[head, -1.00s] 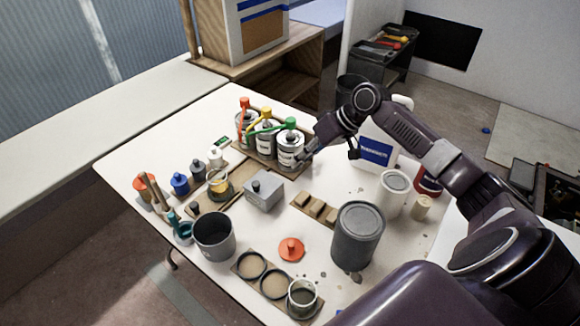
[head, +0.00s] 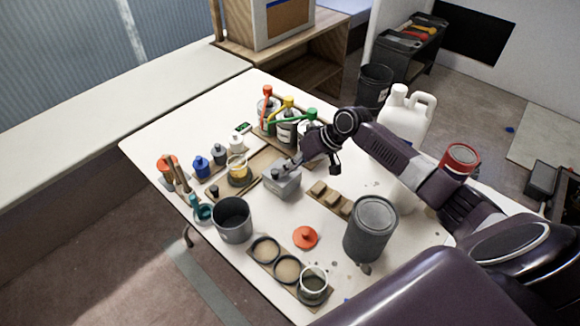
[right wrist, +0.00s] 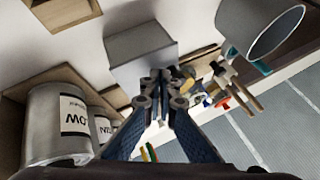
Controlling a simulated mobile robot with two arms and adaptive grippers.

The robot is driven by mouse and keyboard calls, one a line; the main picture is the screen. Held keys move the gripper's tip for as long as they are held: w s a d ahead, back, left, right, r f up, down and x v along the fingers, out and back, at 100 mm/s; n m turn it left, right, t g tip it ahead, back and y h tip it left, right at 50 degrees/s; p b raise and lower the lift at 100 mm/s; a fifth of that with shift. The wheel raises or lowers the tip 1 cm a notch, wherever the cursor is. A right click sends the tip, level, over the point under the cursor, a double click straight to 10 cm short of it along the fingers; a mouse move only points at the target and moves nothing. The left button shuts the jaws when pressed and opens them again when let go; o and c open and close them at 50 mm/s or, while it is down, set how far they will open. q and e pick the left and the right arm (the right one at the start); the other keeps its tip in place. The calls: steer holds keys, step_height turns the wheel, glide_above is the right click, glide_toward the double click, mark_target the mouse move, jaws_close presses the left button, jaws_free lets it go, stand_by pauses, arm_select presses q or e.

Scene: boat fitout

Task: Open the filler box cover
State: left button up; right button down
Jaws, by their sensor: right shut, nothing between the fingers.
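The filler box appears to be the small grey box (head: 281,182) in the middle of the table, with its cover looking shut. In the right wrist view the grey box (right wrist: 140,48) lies just beyond the fingertips. My right gripper (head: 294,162) is at the box's upper right edge in the head view, shut and empty. Its fingertips also show in the right wrist view (right wrist: 161,80), overlapping the near edge of the box. I cannot tell whether they touch it. The fingers partly hide the top of the box and its small knob. My left gripper is not in view.
Paint tins with coloured handles (head: 287,128) stand close behind my right gripper. A yellow-filled cup (head: 239,172) and a grey bucket (head: 232,220) are left of the box. A grey canister (head: 370,230) and wooden block holder (head: 330,197) are to the right.

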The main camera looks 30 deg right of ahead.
steer(key=shift+s+a+r, duration=0.1)
steer(key=shift+a, duration=0.1)
steer(key=s+a+p, duration=0.2)
steer(key=a+p, duration=0.3)
steer(key=a, duration=0.2)
steer(key=shift+s+a+p, duration=0.15)
steer(key=shift+s+p, duration=0.15)
steer(key=v, duration=1.2)
